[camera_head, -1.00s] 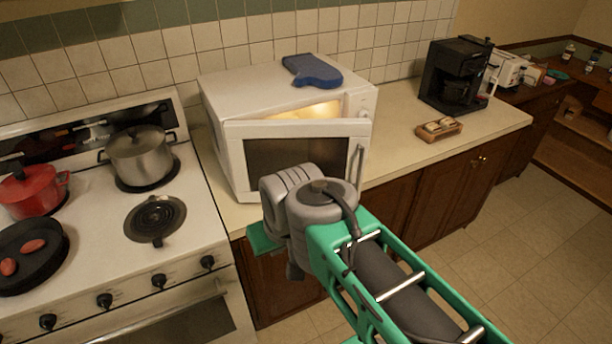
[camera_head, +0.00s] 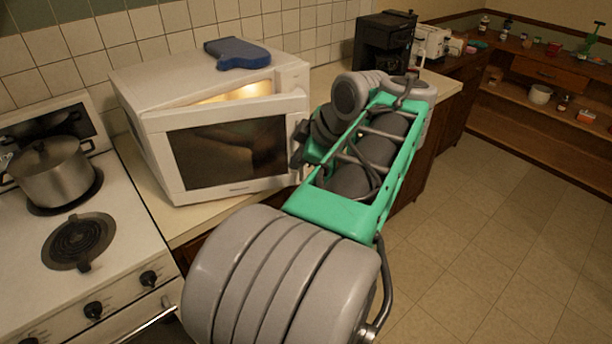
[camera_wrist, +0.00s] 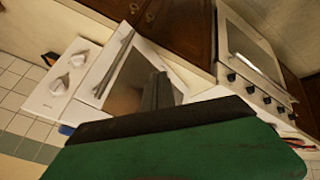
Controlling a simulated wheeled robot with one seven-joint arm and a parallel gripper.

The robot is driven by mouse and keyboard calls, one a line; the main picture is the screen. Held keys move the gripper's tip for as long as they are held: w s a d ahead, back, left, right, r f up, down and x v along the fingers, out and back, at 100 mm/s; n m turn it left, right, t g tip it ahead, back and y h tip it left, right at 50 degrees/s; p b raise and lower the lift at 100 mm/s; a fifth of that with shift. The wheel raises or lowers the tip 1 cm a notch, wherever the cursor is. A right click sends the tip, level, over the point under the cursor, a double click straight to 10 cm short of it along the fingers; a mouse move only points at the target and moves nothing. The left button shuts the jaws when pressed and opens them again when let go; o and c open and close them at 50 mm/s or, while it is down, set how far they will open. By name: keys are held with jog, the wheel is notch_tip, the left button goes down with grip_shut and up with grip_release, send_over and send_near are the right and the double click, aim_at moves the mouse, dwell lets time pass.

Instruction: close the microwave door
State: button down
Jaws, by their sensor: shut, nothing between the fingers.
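The white microwave (camera_head: 135,85) stands on the counter beside the stove. Its door (camera_head: 225,150) is partly open, and warm light shows in the gap above it. The door is hinged on the left, with its free edge on the right. My gripper (camera_head: 298,156) is at the door's right edge, mostly hidden by my arm. In the wrist view, my shut fingers (camera_wrist: 158,92) are empty and overlap the door window. Whether they touch the door I cannot tell. The door handle (camera_wrist: 115,62) and microwave knobs (camera_wrist: 60,84) also show there.
A blue oven mitt (camera_head: 236,53) lies on top of the microwave. A steel pot (camera_head: 52,172) sits on the stove (camera_head: 30,250) at left. A black coffee maker (camera_head: 384,42) stands behind my arm. The floor (camera_head: 500,230) at right is clear.

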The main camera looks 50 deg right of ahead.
jog(key=s+d+n, duration=0.1)
jog(key=s+d, duration=0.2)
jog(key=s, duration=0.2)
jog(key=w+d+f, duration=0.4)
jog(key=w+f, duration=0.4)
jog(key=shift+w+d+p, duration=0.2)
jog(key=shift+w+p, duration=0.05)
jog(key=shift+p, duration=0.15)
jog(key=shift+f, duration=0.1)
